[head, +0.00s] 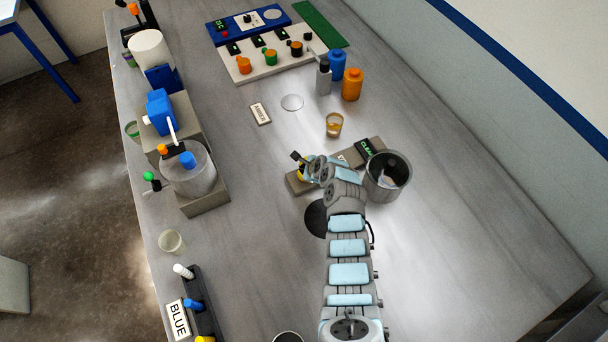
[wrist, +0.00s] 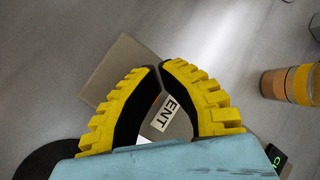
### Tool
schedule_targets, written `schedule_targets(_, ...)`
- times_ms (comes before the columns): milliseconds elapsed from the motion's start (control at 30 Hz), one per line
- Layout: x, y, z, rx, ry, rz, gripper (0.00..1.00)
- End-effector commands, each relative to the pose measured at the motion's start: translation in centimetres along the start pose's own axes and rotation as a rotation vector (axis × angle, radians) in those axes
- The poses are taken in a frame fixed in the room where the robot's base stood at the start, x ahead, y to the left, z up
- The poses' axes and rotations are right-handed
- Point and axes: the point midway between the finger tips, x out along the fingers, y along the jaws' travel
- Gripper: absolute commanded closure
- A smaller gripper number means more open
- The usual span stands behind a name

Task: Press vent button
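My gripper (head: 301,172) hangs low over a grey-brown block (head: 297,186) near the middle of the bench. In the wrist view its two yellow fingers with black pads (wrist: 159,67) are drawn together, tips touching or nearly so, with nothing seen gripped between them. The block (wrist: 112,72) lies under the fingers. A white label (wrist: 164,113) reading "ENT", its first letter hidden, shows between the fingers. A small orange patch beside the label is mostly covered. The vent button itself cannot be made out. Whether the fingertips touch the block is unclear.
A metal pot (head: 387,176) and a small green-lit display (head: 366,148) stand right of my gripper. A cup of amber liquid (head: 334,124) stands behind. A black disc (head: 316,218) lies in front.

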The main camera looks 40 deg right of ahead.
Motion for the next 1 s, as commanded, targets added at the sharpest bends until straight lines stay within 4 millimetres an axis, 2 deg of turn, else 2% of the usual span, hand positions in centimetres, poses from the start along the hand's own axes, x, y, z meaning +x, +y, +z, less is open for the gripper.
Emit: schedule_targets(1000, 0.53, 0.33, -0.32, 0.000, 0.001, 0.001, 1.00)
